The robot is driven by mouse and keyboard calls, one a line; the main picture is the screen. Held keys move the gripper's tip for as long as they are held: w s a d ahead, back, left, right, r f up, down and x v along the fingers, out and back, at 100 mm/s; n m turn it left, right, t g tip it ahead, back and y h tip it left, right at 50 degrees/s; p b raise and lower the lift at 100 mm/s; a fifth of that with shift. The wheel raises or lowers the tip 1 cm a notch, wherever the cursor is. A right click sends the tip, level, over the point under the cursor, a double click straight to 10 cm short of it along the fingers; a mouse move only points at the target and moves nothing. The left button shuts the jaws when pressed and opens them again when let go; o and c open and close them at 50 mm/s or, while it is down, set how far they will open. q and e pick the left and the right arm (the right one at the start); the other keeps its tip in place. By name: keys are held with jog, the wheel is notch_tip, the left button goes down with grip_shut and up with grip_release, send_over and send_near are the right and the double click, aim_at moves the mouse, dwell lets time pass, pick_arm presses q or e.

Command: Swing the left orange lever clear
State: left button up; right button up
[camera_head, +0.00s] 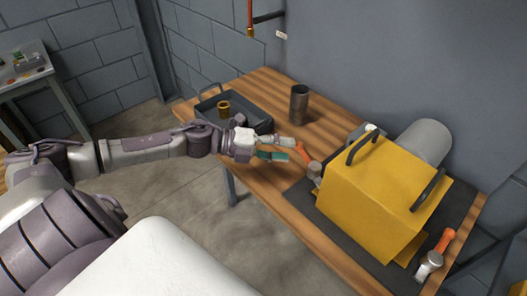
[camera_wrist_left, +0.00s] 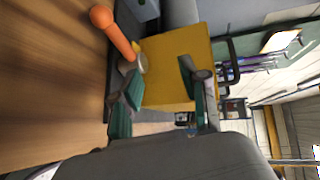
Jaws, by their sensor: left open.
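The yellow casing (camera_head: 365,195) sits on a dark mat on the wooden table; it fills the middle of the left wrist view (camera_wrist_left: 168,62). The left orange lever (camera_head: 303,152) stands at the casing's left side, above a grey metal fitting (camera_head: 315,171). In the left wrist view the lever (camera_wrist_left: 116,36) slants toward the upper left and ends in a round knob. My left gripper (camera_head: 283,149) is open just left of the lever, with nothing between its fingers. In the head view its fingertips come close to the lever; contact cannot be told. My right gripper is out of view.
A second orange lever (camera_head: 445,240) is at the casing's front right. Black handles top the casing, and a grey cylinder (camera_head: 424,142) is behind it.

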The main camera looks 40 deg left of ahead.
pick_arm(q)
jog(key=s+a+p, duration=0.1)
jog(key=s+p, duration=0.1)
jog(key=s+a+p, duration=0.1)
jog(key=s, duration=0.1)
jog(key=shift+a+r, duration=0.35)
jog(key=shift+w, duration=0.1)
